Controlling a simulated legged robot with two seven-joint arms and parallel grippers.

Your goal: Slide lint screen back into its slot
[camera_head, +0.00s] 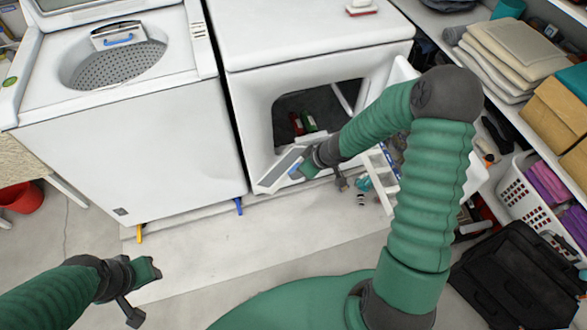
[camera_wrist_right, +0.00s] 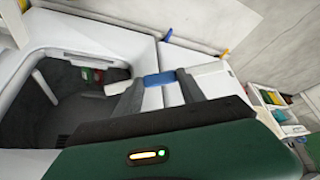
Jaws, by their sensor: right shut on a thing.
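The lint screen (camera_head: 279,172) is a flat grey panel in a white frame with a blue handle. It is tilted at the lower front lip of the dryer (camera_head: 243,125) opening. My right gripper (camera_head: 303,166) is shut on its handle; the right wrist view shows the blue handle (camera_wrist_right: 159,79) between the two fingers.
The dryer door (camera_head: 391,190) stands open to the right of the opening. Red and green items (camera_head: 303,122) lie inside the drum. A top-loading washer (camera_head: 125,140) stands at left. A laundry basket (camera_head: 527,205) and black case (camera_head: 518,285) are at right. The floor in front is mostly clear.

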